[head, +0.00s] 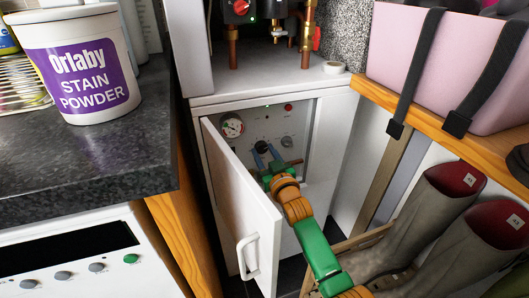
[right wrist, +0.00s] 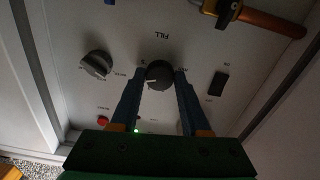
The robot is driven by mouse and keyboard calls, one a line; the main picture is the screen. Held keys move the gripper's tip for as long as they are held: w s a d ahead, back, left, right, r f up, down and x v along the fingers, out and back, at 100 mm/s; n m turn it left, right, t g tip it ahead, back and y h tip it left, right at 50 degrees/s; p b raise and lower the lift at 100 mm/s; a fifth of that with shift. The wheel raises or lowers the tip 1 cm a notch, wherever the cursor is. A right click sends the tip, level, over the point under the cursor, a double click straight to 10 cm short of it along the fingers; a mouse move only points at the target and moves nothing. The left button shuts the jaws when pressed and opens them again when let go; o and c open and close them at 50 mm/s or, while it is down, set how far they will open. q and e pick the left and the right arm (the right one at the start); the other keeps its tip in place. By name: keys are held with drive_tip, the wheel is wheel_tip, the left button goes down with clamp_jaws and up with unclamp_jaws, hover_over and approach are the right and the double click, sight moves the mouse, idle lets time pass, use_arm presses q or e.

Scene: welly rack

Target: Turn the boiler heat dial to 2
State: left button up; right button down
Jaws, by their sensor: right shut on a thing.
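The boiler's control panel (head: 272,118) shows inside the white cabinet. A dark round dial (head: 262,145) sits mid-panel; it also shows in the right wrist view (right wrist: 160,74), with a pale pointer mark toward the lower left of that picture. My right gripper (head: 261,152) is at the panel, its two blue fingers (right wrist: 159,84) shut on this dial, one on each side. A second, grey dial (head: 287,142) is to its right in the head view. The numbers around the dials are too small to read. My left gripper is not in view.
The white cabinet door (head: 243,208) stands open left of my right arm. A pipe with a brass valve (right wrist: 226,10) and a rocker switch (right wrist: 219,83) are near the dial. Wellies (head: 425,205) stand to the right; a worktop (head: 90,150) with a tub (head: 80,60) is left.

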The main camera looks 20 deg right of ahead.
drive_tip(key=n+p, duration=0.1)
drive_tip(key=n, duration=0.1)
drive_tip(key=shift+r+n, duration=0.1)
drive_tip(key=shift+n, duration=0.2)
drive_tip(key=n, duration=0.4)
drive_tip(key=shift+p, duration=0.3)
drive_tip(key=n, duration=1.1)
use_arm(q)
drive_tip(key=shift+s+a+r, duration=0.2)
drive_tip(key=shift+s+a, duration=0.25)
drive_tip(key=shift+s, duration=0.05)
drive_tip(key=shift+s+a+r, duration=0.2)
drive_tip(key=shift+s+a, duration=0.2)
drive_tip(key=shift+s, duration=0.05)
use_arm(e)
drive_tip(key=shift+n, duration=0.3)
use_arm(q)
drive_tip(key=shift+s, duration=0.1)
use_arm(e)
drive_tip(key=shift+c, duration=2)
unclamp_jaws()
